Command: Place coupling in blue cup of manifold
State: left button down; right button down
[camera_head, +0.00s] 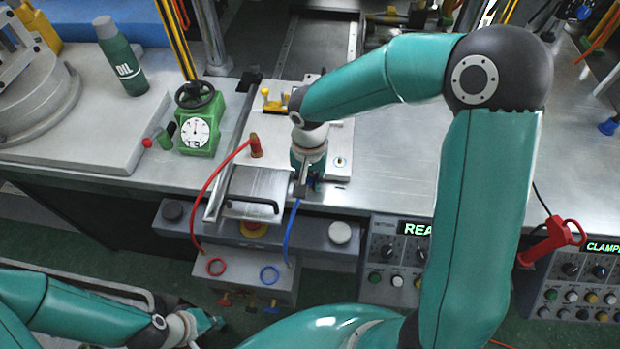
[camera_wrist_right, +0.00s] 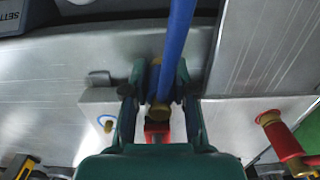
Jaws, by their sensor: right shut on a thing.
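My right gripper (camera_head: 304,188) is over the table at the front of the pale plate. In the right wrist view the gripper (camera_wrist_right: 157,90) is shut on a brass-coloured coupling (camera_wrist_right: 159,112) on a blue hose (camera_wrist_right: 178,45). In the head view the coupling is mostly hidden by the gripper, and the blue hose (camera_head: 291,232) hangs down to the manifold (camera_head: 243,287). The manifold is a grey box below the table edge, with a blue ring-shaped cup (camera_head: 269,274) and a red one (camera_head: 216,267). My left gripper (camera_head: 212,322) is low at the left, apart from the manifold; its jaw opening is unclear.
A red coupling (camera_head: 256,147) with a red hose (camera_head: 207,185) stands on the pale plate (camera_head: 325,135). A metal plate with a black handle (camera_head: 252,204) lies left of my right gripper. A green gauge (camera_head: 196,135) stands further left. The table at the right (camera_head: 390,170) is clear.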

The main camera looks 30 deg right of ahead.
jog(key=c, duration=0.9)
grip_release()
jog(key=shift+s+f, duration=0.1)
jog(key=shift+f, duration=0.05)
